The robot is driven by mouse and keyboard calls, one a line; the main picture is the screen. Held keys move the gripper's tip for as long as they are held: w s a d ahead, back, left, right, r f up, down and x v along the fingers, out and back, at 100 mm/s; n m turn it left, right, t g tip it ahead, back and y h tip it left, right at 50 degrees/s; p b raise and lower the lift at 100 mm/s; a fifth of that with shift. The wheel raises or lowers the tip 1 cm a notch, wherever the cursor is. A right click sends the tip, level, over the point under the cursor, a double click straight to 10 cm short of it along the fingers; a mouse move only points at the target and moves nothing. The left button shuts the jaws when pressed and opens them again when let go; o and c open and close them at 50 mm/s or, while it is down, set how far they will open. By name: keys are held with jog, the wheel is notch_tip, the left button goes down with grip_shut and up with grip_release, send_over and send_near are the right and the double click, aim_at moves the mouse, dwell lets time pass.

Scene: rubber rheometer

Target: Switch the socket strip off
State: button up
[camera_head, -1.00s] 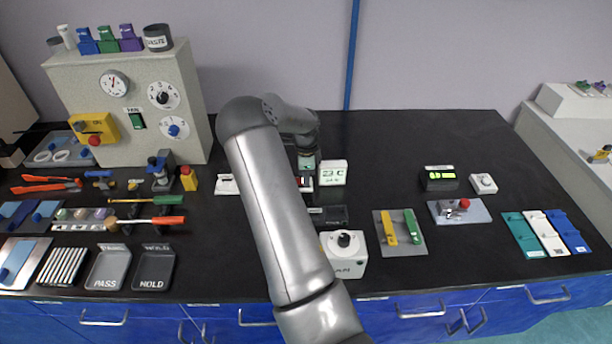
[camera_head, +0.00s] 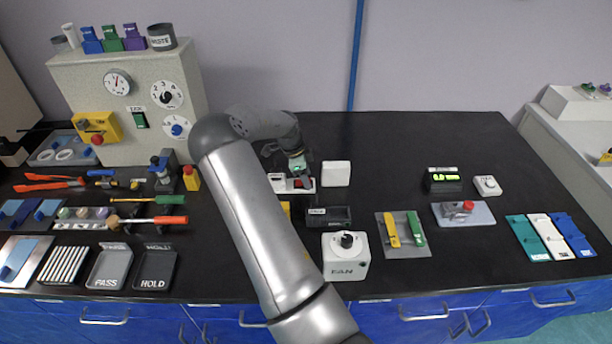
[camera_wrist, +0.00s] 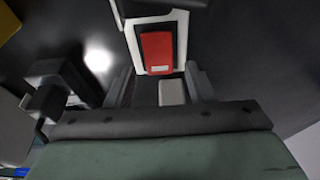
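The white socket strip (camera_head: 279,186) lies on the black bench, just left of a white box (camera_head: 336,173). Its red switch (camera_head: 304,183) is at the strip's right end. In the wrist view the red switch (camera_wrist: 157,50) sits in the white strip (camera_wrist: 131,38) at top centre, just beyond my fingers. Which way the switch is tilted I cannot tell. My gripper (camera_head: 298,172) is low over the switch end of the strip. Its two fingers (camera_wrist: 160,84) stand apart in the wrist view, with a small light grey piece between them that I cannot identify. Contact with the switch cannot be made out.
The white box face is blank. A black tray-like block (camera_head: 328,217) and a white fan box (camera_head: 346,256) stand in front of the strip. A large grey panel (camera_head: 130,75) with dials is at the left.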

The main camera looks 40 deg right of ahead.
jog(key=shift+r, duration=0.1)
jog(key=b+v, duration=0.2)
jog(key=v, duration=1.5)
jog(key=shift+r, duration=0.15)
jog(key=s+a+r+n+t+y, duration=0.1)
jog(key=s+a+n+y, duration=0.1)
jog(key=s+a+n, duration=0.9)
jog(key=s+a+r+n+t+y, duration=0.1)
jog(key=s+a+r+n+y, duration=0.1)
jog(key=s+a+n, duration=0.75)
jog(key=s+a+f+n+h, duration=0.1)
jog(key=s+a+f+n, duration=0.3)
jog(key=s+a, duration=0.6)
jog(key=shift+n, duration=0.65)
jog(key=f+b, duration=0.2)
jog(key=b, duration=0.1)
jog(key=f+b, duration=0.2)
jog(key=b, duration=0.1)
jog(key=shift+a+f, duration=0.2)
jog(key=shift+f, duration=0.1)
